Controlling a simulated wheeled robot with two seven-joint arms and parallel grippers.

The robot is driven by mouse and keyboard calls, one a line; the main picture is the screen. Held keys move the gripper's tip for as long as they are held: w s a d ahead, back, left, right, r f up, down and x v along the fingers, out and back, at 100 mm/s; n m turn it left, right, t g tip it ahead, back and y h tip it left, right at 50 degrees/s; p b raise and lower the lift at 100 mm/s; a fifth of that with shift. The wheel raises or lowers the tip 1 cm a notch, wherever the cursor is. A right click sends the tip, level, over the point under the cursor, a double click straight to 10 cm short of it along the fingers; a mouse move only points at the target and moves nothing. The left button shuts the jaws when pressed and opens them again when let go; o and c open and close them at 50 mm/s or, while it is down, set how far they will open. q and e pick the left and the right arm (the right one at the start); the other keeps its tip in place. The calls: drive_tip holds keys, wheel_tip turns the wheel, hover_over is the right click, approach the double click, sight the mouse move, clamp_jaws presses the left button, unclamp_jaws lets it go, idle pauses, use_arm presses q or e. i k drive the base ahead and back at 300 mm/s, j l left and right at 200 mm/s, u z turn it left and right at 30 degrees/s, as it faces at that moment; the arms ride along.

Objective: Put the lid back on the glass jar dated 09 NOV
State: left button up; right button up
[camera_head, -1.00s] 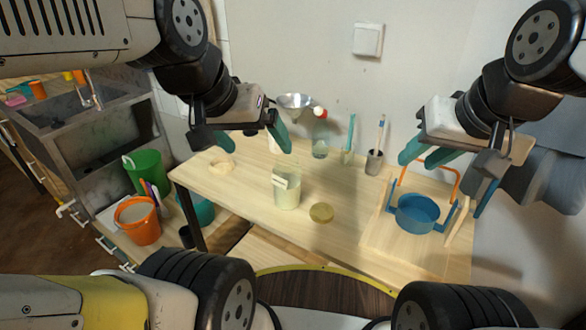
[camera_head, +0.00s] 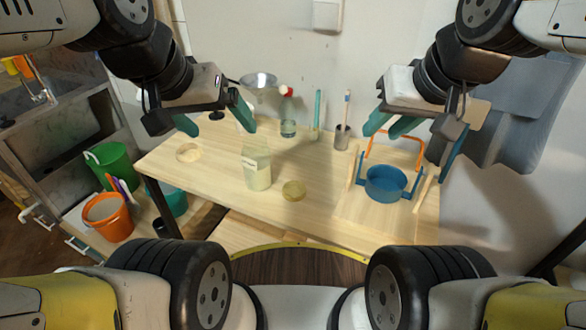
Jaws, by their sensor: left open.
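A glass jar (camera_head: 257,168) with pale contents and a white label stands upright on the wooden table, its top appearing uncovered. The label's writing is too small to read. A round tan lid (camera_head: 293,190) lies flat on the table, just right of the jar and apart from it. My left gripper (camera_head: 217,122) is open and empty, above the table and up-left of the jar in the picture. My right gripper (camera_head: 416,136) has its teal fingers apart, with nothing visible between them, above the blue pan at the right.
Behind the jar stand a bottle (camera_head: 288,118), a metal funnel (camera_head: 258,82) and a brush cup (camera_head: 342,138). A ring (camera_head: 188,153) lies left. Orange (camera_head: 108,216) and green (camera_head: 112,164) buckets stand beyond the table's left edge.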

sight(255, 156)
drive_tip(key=k+j+z, duration=0.15)
drive_tip(key=z, duration=0.2)
drive_tip(key=k+z, duration=0.35)
